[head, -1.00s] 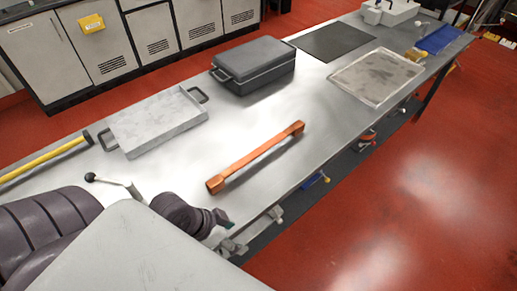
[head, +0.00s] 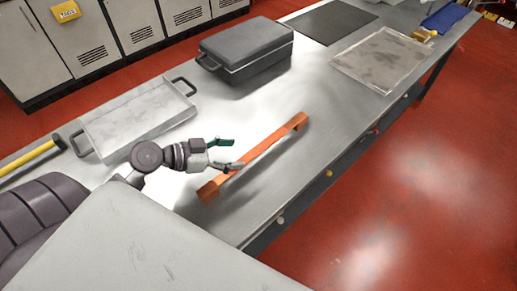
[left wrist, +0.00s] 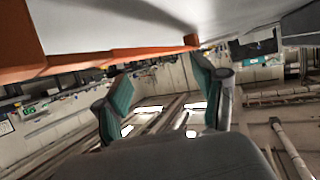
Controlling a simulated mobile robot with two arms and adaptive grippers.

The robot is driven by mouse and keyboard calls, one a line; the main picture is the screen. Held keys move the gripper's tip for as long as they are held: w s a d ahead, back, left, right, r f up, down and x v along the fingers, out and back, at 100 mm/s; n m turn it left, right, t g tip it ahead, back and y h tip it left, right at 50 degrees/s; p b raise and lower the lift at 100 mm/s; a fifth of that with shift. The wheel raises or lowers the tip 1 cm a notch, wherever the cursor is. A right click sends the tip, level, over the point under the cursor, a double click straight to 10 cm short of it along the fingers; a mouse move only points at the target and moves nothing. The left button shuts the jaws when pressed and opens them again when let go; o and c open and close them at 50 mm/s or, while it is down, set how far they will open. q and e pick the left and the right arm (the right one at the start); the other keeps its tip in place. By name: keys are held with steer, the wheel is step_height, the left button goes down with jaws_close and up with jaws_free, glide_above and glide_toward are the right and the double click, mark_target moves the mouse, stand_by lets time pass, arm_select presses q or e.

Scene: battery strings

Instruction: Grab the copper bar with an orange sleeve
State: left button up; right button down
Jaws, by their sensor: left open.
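The copper bar with an orange sleeve (head: 262,146) lies diagonally on the metal workbench in the head view, with a raised block at each end. My left gripper (head: 230,154) is open and empty, with green finger pads, beside the near left part of the bar. One fingertip appears over or against the bar's edge; I cannot tell whether it touches. In the left wrist view, an orange length of the bar (left wrist: 115,55) runs across the upper left, outside the open fingers (left wrist: 162,90). My right gripper is not in view.
A grey tray with handles (head: 135,120) and a dark lidded case (head: 245,50) stand behind the bar on the workbench (head: 305,90). A yellow-handled tool (head: 32,157) lies at the left. A flat scuffed tray (head: 385,60) and a dark mat (head: 332,22) lie farther right. Bare bench surrounds the bar.

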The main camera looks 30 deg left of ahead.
mark_target(257, 151)
arm_select(q)
steer(key=shift+w+d+f, duration=0.2)
steer(key=shift+w+d, duration=0.1)
steer(key=shift+w, duration=0.3)
steer(key=shift+w+d+f, duration=0.1)
steer(key=shift+w+f, duration=0.1)
steer(key=shift+w+d, duration=0.15)
steer(key=p+x, duration=0.2)
steer(key=x, duration=0.2)
steer(key=shift+w+f, duration=0.1)
steer(key=shift+w, duration=0.2)
steer(key=shift+w+d+f, duration=0.1)
steer(key=shift+d, duration=0.05)
steer(key=shift+c, duration=0.5)
jaws_close()
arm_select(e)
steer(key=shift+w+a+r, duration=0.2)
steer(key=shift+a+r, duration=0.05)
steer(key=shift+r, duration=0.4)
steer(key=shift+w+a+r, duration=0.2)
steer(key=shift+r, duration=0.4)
